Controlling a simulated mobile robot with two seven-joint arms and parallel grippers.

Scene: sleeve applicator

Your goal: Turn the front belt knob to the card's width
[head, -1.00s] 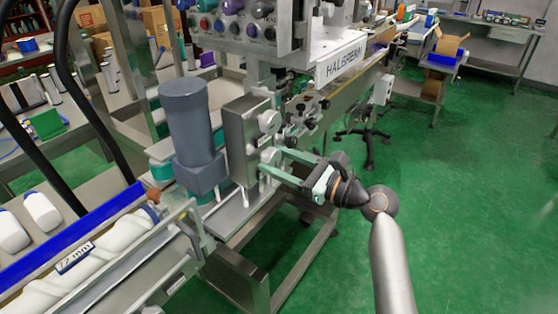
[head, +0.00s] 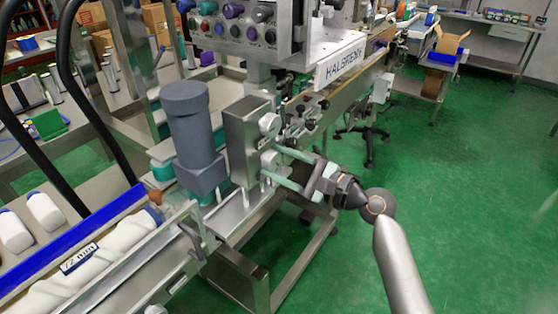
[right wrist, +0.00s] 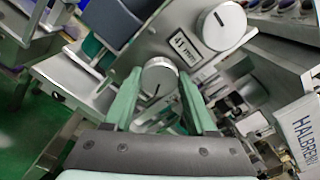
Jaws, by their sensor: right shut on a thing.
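Two round silver knobs sit on the grey metal box of the machine, an upper knob (head: 269,124) and a lower knob (head: 270,158). My right gripper (head: 272,168) is shut on the lower knob, its green fingers on either side. In the right wrist view the held knob (right wrist: 160,77) shows a dark pointer line between the fingertips. The other knob (right wrist: 221,25) stands free beside it. A small display (right wrist: 186,47) between them seems to read about 41 mm. A white card (head: 79,258) reading 72 mm lies at the lower left. My left gripper is out of view.
A grey motor (head: 188,125) stands left of the knob box. White bottles (head: 45,214) lie along the blue-edged conveyor. A control panel (head: 240,25) hangs above, and the green floor (head: 455,220) at right is open.

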